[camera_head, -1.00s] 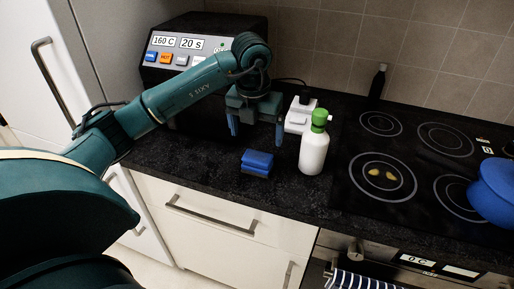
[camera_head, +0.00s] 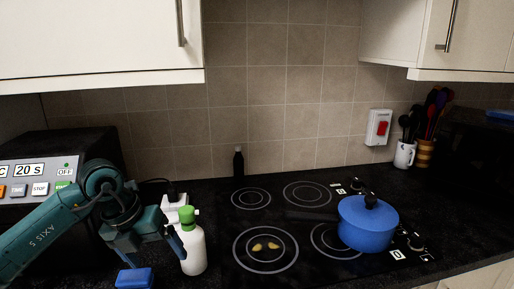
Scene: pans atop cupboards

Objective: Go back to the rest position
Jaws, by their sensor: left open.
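My left gripper (camera_head: 147,250) is at the lower left in the head view, above the black counter. Its two fingers are apart and I see nothing held between them. The right finger is close to a white spray bottle with a green top (camera_head: 192,245); I cannot tell whether they touch. A blue sponge (camera_head: 134,278) lies on the counter below the gripper, partly cut off by the picture's lower edge. My right gripper is not in view.
A black hob (camera_head: 310,224) carries a blue lidded pot (camera_head: 368,223) and yellowish bits (camera_head: 266,246). A microwave-like appliance (camera_head: 40,150) stands behind my left arm. A dark bottle (camera_head: 238,162) stands by the wall. White cupboards (camera_head: 95,40) hang above. Utensil holders (camera_head: 404,154) stand at right.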

